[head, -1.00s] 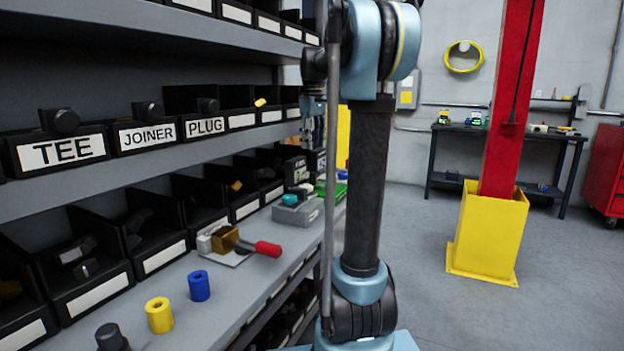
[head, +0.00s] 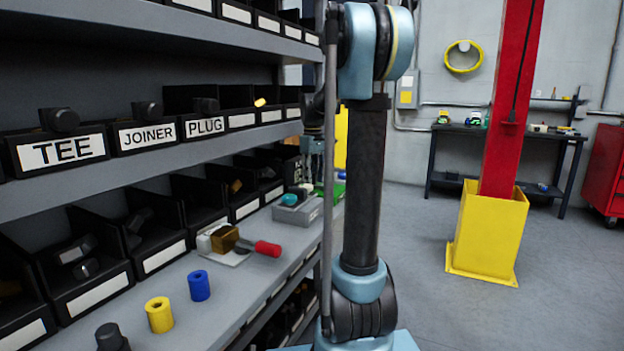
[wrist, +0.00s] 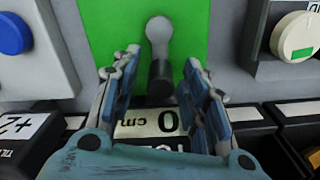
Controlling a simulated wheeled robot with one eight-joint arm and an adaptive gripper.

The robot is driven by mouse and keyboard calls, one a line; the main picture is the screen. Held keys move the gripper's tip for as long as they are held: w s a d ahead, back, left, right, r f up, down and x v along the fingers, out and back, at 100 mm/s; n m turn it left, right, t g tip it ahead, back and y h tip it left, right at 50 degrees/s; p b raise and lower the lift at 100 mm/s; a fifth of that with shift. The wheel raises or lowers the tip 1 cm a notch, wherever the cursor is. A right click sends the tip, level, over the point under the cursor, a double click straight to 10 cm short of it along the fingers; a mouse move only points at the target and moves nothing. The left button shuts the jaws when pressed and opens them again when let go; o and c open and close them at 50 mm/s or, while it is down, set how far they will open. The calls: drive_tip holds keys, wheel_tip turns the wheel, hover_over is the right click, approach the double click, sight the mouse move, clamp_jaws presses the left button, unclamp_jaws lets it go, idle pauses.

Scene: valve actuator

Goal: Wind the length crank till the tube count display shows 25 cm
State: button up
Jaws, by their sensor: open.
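In the wrist view the length crank has a pale grey arm (wrist: 158,35) ending in a dark handle (wrist: 161,82), set over a bright green panel (wrist: 105,22). The tube count display (wrist: 150,124) lies just below it, upside down in this view, and reads 0 cm. My gripper (wrist: 162,72) is open, with a finger on each side of the dark handle. I cannot tell whether either finger touches it. In the head view my gripper (head: 314,150) is small beside my arm, low over the shelf's far end; the crank is hidden there.
A box with a blue button (wrist: 12,33) stands left of the green panel, and one with a white knob (wrist: 294,36) stands right. A red-handled tool (head: 262,248), a blue cylinder (head: 199,285) and a yellow cylinder (head: 159,314) sit on the shelf. Bins stand behind.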

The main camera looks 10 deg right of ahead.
clamp_jaws()
drive_tip(key=shift+w+m, duration=0.1)
drive_tip(key=shift+m, duration=0.2)
